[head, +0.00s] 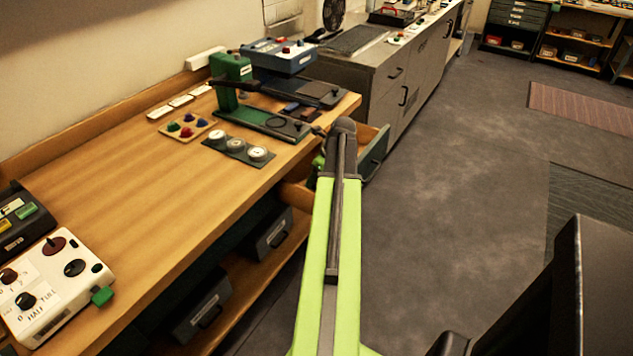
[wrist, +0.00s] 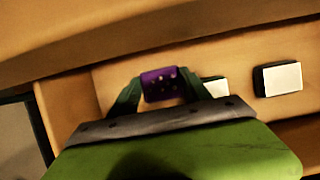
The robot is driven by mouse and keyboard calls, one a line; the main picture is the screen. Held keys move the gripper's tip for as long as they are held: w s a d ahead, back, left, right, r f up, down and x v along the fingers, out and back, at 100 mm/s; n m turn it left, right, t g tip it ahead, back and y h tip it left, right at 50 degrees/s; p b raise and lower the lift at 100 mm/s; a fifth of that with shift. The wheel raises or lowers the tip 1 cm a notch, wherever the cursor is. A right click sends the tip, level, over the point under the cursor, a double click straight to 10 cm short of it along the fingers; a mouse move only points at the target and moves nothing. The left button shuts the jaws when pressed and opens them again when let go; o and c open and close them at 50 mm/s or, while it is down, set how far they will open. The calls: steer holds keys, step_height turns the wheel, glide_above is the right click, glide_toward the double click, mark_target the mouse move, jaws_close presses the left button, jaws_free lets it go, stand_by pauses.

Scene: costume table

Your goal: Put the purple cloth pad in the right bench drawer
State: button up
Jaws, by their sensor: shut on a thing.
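The purple cloth pad (wrist: 154,87) shows in the wrist view, gripped between the two dark green fingers of my gripper (wrist: 160,85). Small pale dots mark its face. Beyond it is the pale wooden inside of an open drawer (wrist: 105,75). I cannot tell how high above the drawer floor the pad is. In the head view the open drawer with a dark green front (head: 374,162) juts from the right end of the bench. My arm covers part of it, and the pad is hidden there.
Two dark blocks with white tops lie beyond the pad: one on the right (wrist: 278,79), one partly behind a finger (wrist: 215,87). The wooden bench (head: 130,190) carries a green press (head: 232,75) and three round dials (head: 237,147). Grey floor (head: 440,200) is clear to the right.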

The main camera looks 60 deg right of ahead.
steer(key=shift+r, duration=0.1)
steer(key=o, duration=1.3)
steer(key=shift+o, duration=0.2)
steer(key=shift+r, duration=0.2)
steer(key=p+v, duration=1.1)
steer(key=shift+s+r, duration=0.25)
